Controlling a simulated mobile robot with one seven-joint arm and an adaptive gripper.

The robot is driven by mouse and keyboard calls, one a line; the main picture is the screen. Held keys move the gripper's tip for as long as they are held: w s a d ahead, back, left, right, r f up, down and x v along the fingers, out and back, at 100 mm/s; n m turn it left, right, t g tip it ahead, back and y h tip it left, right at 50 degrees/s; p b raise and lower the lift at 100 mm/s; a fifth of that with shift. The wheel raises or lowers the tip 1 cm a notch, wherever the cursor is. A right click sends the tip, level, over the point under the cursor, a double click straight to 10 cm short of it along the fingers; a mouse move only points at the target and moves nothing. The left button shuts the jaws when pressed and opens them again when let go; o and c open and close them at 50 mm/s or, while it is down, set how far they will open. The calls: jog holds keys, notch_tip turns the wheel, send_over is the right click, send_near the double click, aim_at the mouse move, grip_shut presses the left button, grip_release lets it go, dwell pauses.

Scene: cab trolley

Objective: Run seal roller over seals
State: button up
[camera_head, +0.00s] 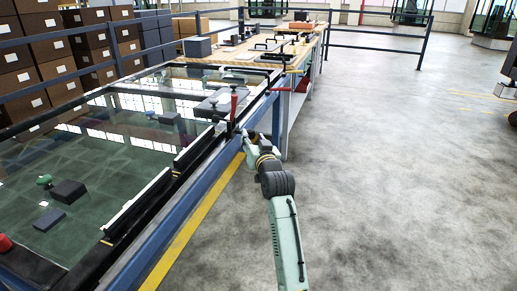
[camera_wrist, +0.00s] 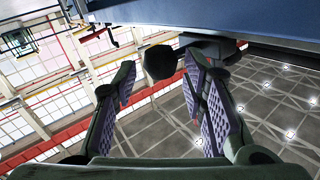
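A glass pane (camera_head: 110,165) lies on the blue-framed trolley, with long black seal strips (camera_head: 138,203) along its near right edge. A red-handled tool (camera_head: 233,106) stands upright at that edge; I cannot tell if it is the seal roller. My gripper (camera_head: 247,140) is beside the blue side rail (camera_head: 190,210), below the red-handled tool. In the wrist view my gripper (camera_wrist: 160,90) has its purple-padded fingers apart. A dark rounded knob (camera_wrist: 160,62) shows beyond and between the fingertips; I cannot tell whether it touches them. Nothing is clearly held.
Green-knobbed tools (camera_head: 45,180) and dark blocks (camera_head: 68,191) lie on the glass. A wooden-topped bench (camera_head: 285,45) with tools adjoins the far end. Stacked boxes (camera_head: 60,50) stand behind blue railings at left. The floor (camera_head: 400,170) at right is clear.

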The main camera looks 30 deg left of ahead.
jog(key=v, duration=0.8)
